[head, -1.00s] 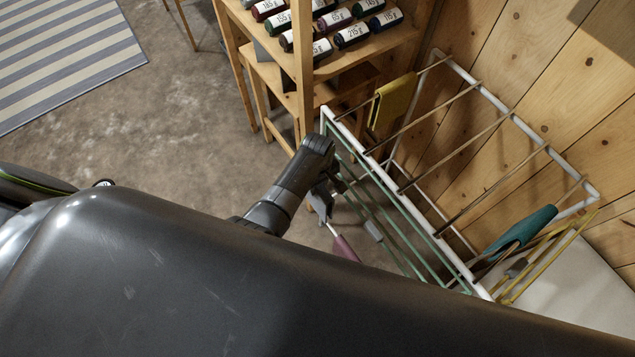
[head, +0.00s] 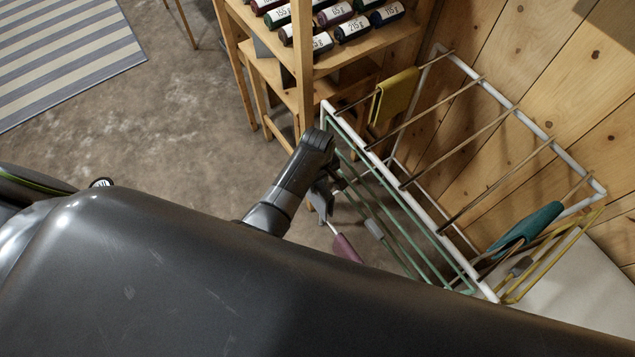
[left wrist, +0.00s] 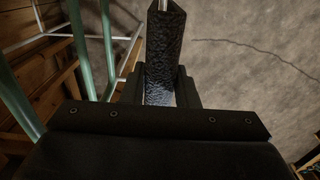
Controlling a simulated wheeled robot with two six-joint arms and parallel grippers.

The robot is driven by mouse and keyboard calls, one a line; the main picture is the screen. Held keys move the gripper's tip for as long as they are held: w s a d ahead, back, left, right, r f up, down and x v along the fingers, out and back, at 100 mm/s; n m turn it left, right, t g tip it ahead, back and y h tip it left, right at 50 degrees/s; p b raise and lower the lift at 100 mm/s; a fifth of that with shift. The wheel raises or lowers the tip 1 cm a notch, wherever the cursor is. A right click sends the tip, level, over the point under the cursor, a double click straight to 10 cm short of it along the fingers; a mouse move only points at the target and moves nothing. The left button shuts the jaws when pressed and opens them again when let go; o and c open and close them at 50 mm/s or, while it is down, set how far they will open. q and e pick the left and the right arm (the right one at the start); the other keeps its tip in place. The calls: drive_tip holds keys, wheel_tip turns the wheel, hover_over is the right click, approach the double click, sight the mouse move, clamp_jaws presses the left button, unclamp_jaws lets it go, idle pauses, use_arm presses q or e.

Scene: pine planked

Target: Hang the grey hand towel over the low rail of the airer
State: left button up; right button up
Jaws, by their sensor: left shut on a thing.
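My left gripper (head: 322,196) is beside the near side of the white-framed airer (head: 418,207), by its green rails (head: 405,235). My right gripper is not in view.
A yellow cloth (head: 396,95) and a teal cloth (head: 530,226) hang on the airer. Grey clips sit on a green rail (head: 374,229) and by the yellow rails (head: 520,266). A wooden shelf with bottles (head: 352,30) stands behind; plank wall right. Floor at left is open.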

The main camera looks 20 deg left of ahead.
use_arm(q)
drive_tip(key=shift+r, duration=0.1)
drive_tip(key=shift+p, duration=0.4)
drive_tip(key=shift+f+b, duration=3.3)
drive_tip(key=shift+f, duration=1.1)
drive_tip(key=shift+f+b, duration=3.45)
drive_tip(key=shift+f, duration=0.9)
drive_tip(key=o, duration=1.4)
